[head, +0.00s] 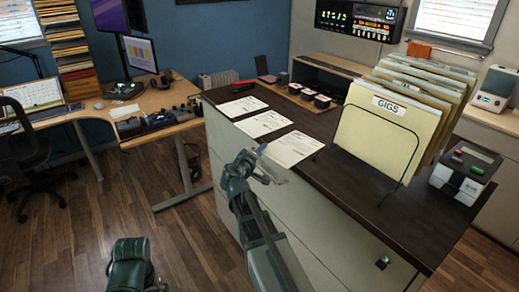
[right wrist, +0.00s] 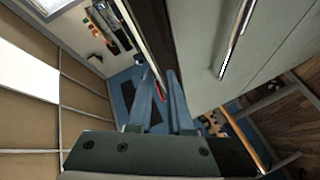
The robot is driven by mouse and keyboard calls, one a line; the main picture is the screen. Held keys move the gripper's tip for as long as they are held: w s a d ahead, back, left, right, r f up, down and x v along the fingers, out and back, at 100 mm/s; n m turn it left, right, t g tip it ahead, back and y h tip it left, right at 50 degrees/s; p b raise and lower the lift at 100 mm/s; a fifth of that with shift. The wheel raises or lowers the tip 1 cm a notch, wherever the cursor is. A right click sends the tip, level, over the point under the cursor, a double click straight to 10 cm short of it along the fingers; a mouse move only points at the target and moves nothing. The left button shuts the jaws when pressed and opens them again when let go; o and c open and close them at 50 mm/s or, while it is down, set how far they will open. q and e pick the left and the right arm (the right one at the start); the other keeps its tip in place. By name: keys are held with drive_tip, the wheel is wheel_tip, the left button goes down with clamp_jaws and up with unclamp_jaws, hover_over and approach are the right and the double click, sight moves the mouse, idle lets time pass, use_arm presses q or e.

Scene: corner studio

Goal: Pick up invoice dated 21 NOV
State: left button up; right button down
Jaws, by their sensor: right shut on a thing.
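Three printed sheets lie in a row on the dark cabinet top (head: 352,192): a far one (head: 241,107), a middle one (head: 263,124) and a near one (head: 294,149). Their print is too small to read, so I cannot tell which is dated 21 NOV. My right gripper (head: 264,153) is at the cabinet's left edge, at the near sheet's left end. It is shut, apparently on that sheet's edge. In the right wrist view my right gripper (right wrist: 165,85) has its fingers close together along the cabinet edge; the sheet is hard to make out there.
A wire rack of folders labelled GIGS (head: 385,135) stands on the cabinet top, right of the sheets. A small card machine (head: 464,172) is beside it. Several small dark boxes (head: 312,97) stand behind the sheets. Open wooden floor (head: 185,235) lies left of the cabinet.

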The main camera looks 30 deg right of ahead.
drive_tip(key=c, duration=0.8)
unclamp_jaws()
drive_tip(key=shift+d, duration=0.1)
drive_tip(key=shift+o, duration=0.2)
drive_tip(key=p+v, duration=0.2)
drive_tip(key=v, duration=1.2)
drive_tip(key=shift+p, duration=0.4)
drive_tip(key=shift+w, duration=0.1)
